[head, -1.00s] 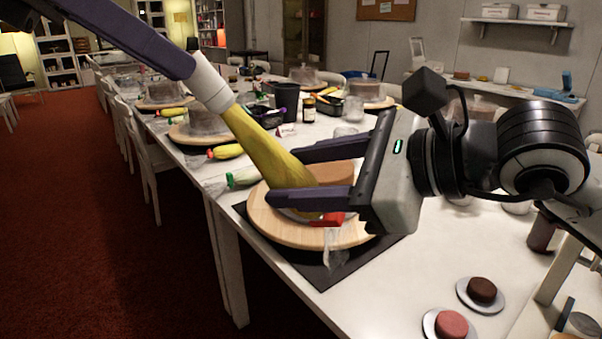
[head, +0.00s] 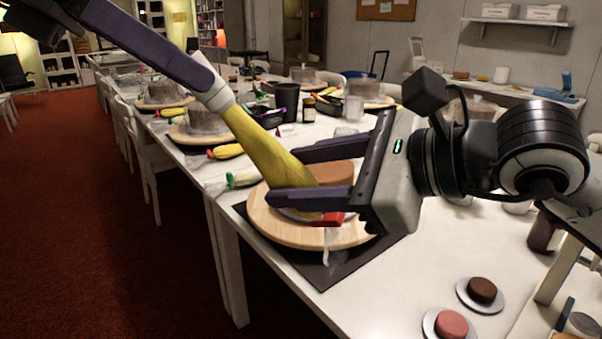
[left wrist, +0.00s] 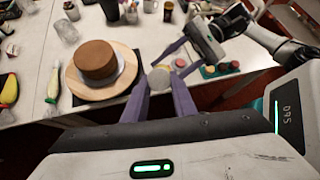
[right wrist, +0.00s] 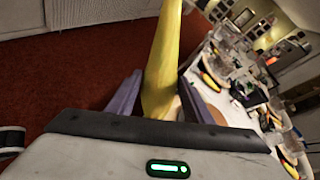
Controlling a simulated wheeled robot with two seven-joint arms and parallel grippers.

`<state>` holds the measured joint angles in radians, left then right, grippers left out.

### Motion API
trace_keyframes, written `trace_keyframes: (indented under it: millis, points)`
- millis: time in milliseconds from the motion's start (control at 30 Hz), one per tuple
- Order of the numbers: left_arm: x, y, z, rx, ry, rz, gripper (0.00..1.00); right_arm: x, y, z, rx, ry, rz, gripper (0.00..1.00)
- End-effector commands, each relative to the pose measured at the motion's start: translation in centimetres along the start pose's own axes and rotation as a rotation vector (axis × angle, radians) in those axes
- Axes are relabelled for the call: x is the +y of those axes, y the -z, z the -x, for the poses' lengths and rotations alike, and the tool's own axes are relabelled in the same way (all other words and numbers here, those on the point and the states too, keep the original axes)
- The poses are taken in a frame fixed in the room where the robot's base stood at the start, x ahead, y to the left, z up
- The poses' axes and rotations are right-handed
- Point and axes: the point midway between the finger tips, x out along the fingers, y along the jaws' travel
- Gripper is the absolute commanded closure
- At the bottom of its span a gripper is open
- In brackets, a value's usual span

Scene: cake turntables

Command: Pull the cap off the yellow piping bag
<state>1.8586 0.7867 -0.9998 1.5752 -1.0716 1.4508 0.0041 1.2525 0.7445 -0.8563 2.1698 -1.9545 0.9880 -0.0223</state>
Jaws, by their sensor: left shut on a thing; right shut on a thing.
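A whitish cap (head: 217,94) covers that upper end and still meets the yellow body. My left gripper (head: 212,88) is shut on the cap; its round pale face shows between the fingertips in the left wrist view (left wrist: 159,78). My right gripper (head: 281,176) is shut on the bag's lower body, which also runs up between its fingers in the right wrist view (right wrist: 160,75).
A brown cake (left wrist: 95,59) stands on a round wooden turntable (head: 262,222) below the right gripper, over a dark mat (head: 315,272). A small red object (head: 332,219) shows there, partly hidden. A green-tipped pale bag (head: 243,179) lies left of the turntable. Small cakes (head: 482,290) sit front right.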

Motion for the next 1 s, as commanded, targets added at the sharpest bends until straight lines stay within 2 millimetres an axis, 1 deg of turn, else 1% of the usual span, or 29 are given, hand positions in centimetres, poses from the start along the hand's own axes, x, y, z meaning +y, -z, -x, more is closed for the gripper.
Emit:
trace_keyframes:
  millis: [800,1000]
  points:
    - [0.0,-1.5,4.5,-0.003,0.0,0.0,0.97,-0.1,-0.1,0.0,-0.003,0.002,0.001,0.61]
    - [0.0,-1.7,5.3,-0.001,0.0,0.0,0.97,-0.1,-0.1,0.0,-0.003,0.002,0.001,0.61]
